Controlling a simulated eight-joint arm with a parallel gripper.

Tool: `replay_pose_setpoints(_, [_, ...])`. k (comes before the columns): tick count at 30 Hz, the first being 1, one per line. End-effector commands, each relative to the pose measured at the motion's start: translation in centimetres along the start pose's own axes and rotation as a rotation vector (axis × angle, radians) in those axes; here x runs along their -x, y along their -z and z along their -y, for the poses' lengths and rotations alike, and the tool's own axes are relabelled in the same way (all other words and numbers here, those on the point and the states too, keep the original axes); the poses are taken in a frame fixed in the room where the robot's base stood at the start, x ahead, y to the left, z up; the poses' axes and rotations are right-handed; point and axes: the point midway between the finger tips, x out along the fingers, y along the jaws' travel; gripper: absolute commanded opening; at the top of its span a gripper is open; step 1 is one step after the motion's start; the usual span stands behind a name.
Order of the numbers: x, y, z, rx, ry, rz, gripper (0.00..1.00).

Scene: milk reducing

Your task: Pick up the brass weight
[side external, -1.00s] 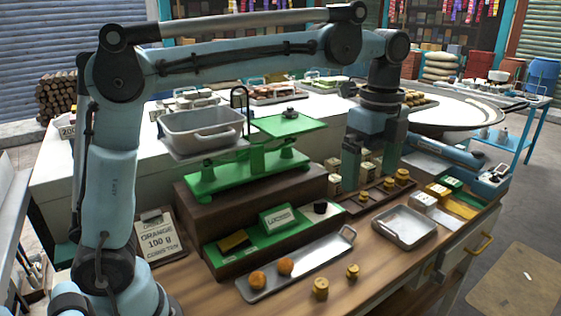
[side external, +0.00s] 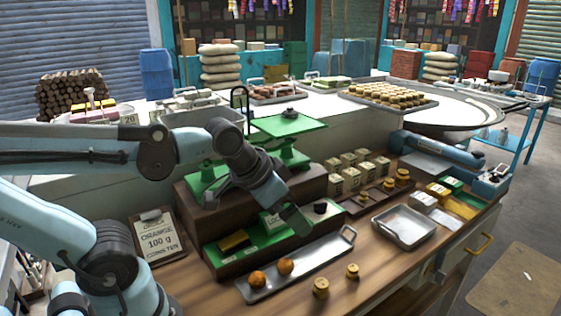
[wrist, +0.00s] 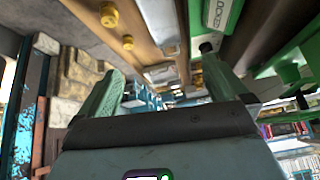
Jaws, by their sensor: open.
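Two small brass weights stand apart on the wooden counter in front of the long metal tray: a nearer one (side external: 320,288) and a farther one (side external: 352,271). In the wrist view, two brass weights (wrist: 108,15) (wrist: 128,43) show at upper left, outside the span of my fingers. More brass weights (side external: 389,185) stand in a wooden rack further back. My gripper (side external: 302,222) is open and empty, tilted, in front of the green stepped stand. It is apart from the weights on the counter. Its two fingers also show in the wrist view (wrist: 160,64).
The metal tray (side external: 318,262) holds two orange fruits (side external: 257,279). An empty square tray (side external: 404,227) sits to the right. The counter around the two weights is clear.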

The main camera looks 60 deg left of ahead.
Motion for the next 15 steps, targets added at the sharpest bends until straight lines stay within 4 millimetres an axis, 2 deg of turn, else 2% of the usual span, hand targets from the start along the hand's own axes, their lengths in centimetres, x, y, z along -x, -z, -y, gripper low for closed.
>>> replay_pose_setpoints(2, [-0.35,-0.92,0.17,0.061,0.007,-0.024,1.00])
replay_pose_setpoints(10, [-0.58,-1.42,0.28,0.110,0.010,-0.043,0.60])
replay_pose_setpoints(15, [-0.57,-1.41,0.27,0.108,0.010,-0.042,0.58])
